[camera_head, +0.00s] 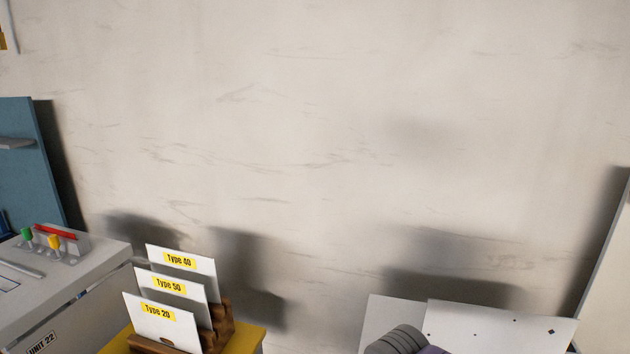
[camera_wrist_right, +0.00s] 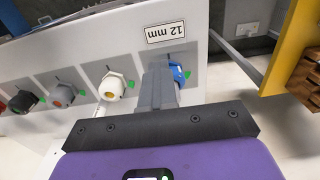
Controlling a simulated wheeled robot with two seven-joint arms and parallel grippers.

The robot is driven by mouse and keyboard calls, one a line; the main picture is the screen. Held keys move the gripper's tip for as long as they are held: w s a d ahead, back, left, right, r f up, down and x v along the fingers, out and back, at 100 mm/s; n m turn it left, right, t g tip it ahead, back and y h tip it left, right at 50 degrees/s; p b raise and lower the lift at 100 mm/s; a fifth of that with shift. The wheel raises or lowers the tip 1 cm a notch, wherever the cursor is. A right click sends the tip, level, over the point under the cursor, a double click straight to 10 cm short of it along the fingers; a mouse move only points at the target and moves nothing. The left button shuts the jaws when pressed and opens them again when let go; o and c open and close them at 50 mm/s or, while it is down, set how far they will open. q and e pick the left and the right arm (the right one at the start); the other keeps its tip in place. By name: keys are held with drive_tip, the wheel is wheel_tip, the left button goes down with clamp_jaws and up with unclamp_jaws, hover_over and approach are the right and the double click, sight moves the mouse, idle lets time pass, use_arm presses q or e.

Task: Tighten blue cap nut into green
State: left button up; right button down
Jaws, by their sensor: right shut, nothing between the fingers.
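The blue cap nut (camera_wrist_right: 178,74) is on a light grey panel (camera_wrist_right: 185,18) in the right wrist view, partly hidden behind my fingers. A small green mark (camera_wrist_right: 187,75) shows at its right side. My right gripper (camera_wrist_right: 157,76) is shut and empty, its grey fingers just left of the blue cap nut in the picture. I cannot tell whether the fingers touch the nut. My left gripper is in neither view.
A white cap nut (camera_wrist_right: 112,86), a grey one (camera_wrist_right: 62,95) and a black one (camera_wrist_right: 24,101) sit in a row to the left. An upside-down "12 mm" label (camera_wrist_right: 171,31) is above. A yellow stand (camera_wrist_right: 291,50) is at right. Type cards (camera_head: 180,272) stand in the head view.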

drive_tip(key=shift+s+a+f, duration=0.2)
drive_tip(key=shift+a+f, duration=0.3)
drive_tip(key=shift+f, duration=0.15)
drive_tip(key=shift+a, duration=0.15)
drive_tip(key=shift+w+a+p, duration=0.3)
drive_tip(key=shift+w+a, duration=0.1)
drive_tip(key=shift+a, duration=0.15)
drive_tip(key=shift+w+a, duration=0.25)
drive_tip(key=shift+w, duration=0.2)
drive_tip(key=shift+s+d+r, duration=0.2)
drive_tip(key=shift+d, duration=0.1)
drive_tip(key=shift+a, duration=0.1)
drive_tip(key=shift+s+a, duration=0.2)
drive_tip(key=shift+a, duration=0.05)
